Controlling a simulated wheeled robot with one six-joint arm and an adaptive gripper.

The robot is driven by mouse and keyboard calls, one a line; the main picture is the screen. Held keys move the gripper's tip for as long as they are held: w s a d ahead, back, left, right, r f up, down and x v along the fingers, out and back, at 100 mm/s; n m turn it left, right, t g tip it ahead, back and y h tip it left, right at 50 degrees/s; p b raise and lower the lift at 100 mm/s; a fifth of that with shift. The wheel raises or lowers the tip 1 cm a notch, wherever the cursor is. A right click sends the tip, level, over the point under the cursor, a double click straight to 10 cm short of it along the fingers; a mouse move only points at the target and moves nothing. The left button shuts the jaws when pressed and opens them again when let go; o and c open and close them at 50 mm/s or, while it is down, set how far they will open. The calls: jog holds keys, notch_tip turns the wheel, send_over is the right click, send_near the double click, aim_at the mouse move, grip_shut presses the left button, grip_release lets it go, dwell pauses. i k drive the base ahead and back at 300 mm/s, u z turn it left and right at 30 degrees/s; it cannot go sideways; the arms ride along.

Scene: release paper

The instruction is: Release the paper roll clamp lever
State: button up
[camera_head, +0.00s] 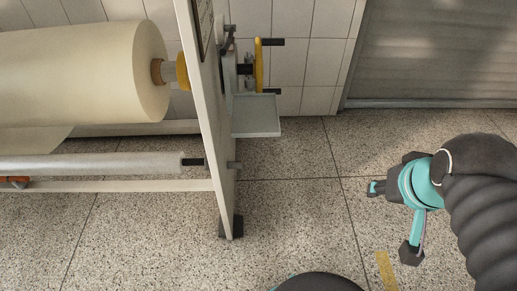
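A large cream paper roll (90,75) lies on a horizontal shaft at the upper left. A yellow collar (183,71) sits at its right end, against a pale upright frame plate (207,110). On the plate's right side is a clamp mechanism (229,66) with a yellow handle piece (259,65) and dark grips (271,42). Which part is the clamp lever is not certain. My gripper (397,212), teal and dark, is at the right, well apart from the mechanism and touching nothing visible. Its finger opening is not clear.
A small grey shelf (256,116) juts right from the plate under the handle. A lower roller (90,165) runs left from the plate. The speckled floor (300,215) between the plate and my arm is clear. A shutter (430,50) stands at the back right.

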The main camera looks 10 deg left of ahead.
aim_at(236, 164)
jog(key=u, duration=0.15)
jog(key=i, duration=0.65)
jog(key=u, duration=0.85)
jog(key=i, duration=0.5)
jog(key=u, duration=0.45)
jog(key=k, duration=0.5)
jog(key=u, duration=1.15)
jog(key=k, duration=0.65)
jog(key=z, duration=0.9)
jog(key=i, duration=0.25)
